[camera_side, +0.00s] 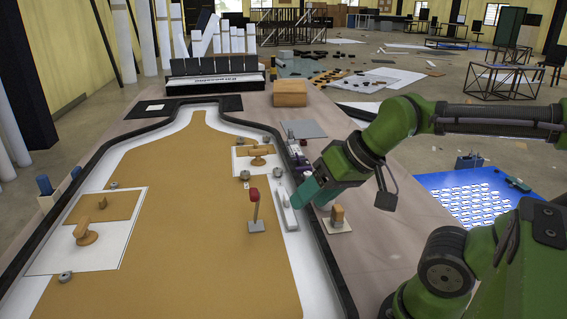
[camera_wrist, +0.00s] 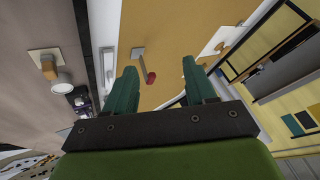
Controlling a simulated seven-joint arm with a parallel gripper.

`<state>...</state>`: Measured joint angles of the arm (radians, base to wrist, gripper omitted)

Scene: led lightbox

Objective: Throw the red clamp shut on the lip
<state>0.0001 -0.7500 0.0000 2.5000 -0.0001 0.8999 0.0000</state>
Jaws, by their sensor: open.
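The red clamp (camera_side: 254,195) stands on the tan panel, its red-tipped lever upright above a small grey base. In the wrist view the red tip (camera_wrist: 151,78) shows between the fingers, beyond them, on a thin grey rod. My gripper (camera_side: 298,199) has teal fingers and is to the right of the clamp, apart from it. In the wrist view the two fingers of my gripper (camera_wrist: 160,68) are spread with nothing held. A pale bar (camera_side: 287,208) lies along the white border between clamp and gripper; I cannot tell whether it is the lip.
Wooden knobs on white plates stand at the left (camera_side: 87,234), at the back (camera_side: 260,157) and right of the panel (camera_side: 337,216). A tan block (camera_side: 290,93) sits farther back. The dark raised rim (camera_side: 322,245) borders the white edge. The panel left of the clamp is clear.

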